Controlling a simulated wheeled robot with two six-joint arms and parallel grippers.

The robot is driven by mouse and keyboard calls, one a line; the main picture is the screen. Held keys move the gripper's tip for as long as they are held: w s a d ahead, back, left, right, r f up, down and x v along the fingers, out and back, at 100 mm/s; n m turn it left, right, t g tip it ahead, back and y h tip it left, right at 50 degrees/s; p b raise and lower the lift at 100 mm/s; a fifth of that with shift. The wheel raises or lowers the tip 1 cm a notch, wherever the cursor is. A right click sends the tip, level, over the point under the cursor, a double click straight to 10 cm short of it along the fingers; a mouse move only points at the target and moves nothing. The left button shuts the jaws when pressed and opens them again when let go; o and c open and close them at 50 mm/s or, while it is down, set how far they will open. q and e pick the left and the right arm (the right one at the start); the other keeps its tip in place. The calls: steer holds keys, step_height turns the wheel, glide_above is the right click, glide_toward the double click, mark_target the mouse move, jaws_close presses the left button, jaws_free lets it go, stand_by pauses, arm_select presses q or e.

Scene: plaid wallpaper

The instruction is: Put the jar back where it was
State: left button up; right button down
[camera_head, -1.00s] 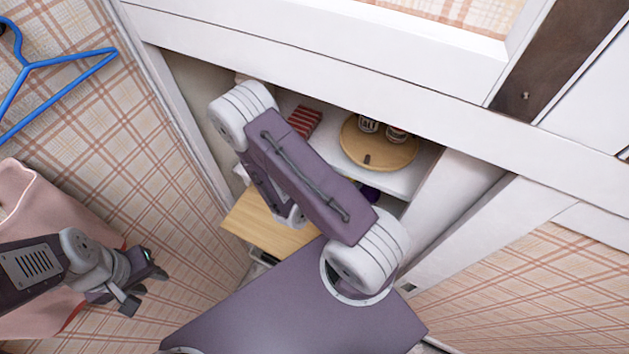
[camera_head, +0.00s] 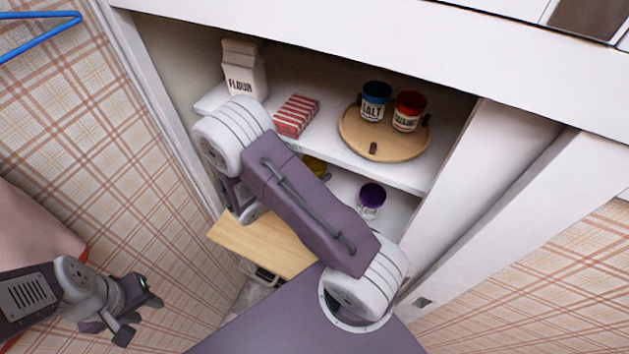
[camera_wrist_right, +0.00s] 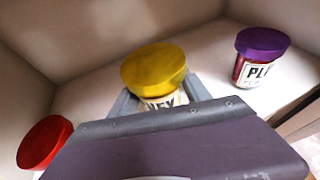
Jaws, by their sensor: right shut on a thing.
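A yellow-lidded jar (camera_wrist_right: 155,72) with a partly hidden label is between the fingers of my right gripper (camera_wrist_right: 158,98), which is shut on it. Whether the jar's base touches the shelf is hidden. A purple-lidded jar (camera_wrist_right: 262,58) stands to its right, also seen in the head view (camera_head: 371,200). A red-lidded jar (camera_wrist_right: 43,142) is at the lower left. My left gripper (camera_head: 140,318) is open and empty, outside the cupboard.
The upper shelf (camera_head: 345,158) holds a flour carton (camera_head: 243,72), a red-striped box (camera_head: 296,116) and a round wooden tray (camera_head: 385,147) with a blue-lidded salt jar (camera_head: 374,101) and a red-lidded jar (camera_head: 408,112). A wooden board (camera_head: 265,245) sticks out below. Cupboard side walls flank the shelves.

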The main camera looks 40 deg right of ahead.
step_height(320, 180, down, 4)
steer(key=b, duration=0.2)
steer(key=shift+b, duration=0.4)
steer(key=shift+r, duration=0.15)
steer(key=c, duration=0.5)
jaws_free()
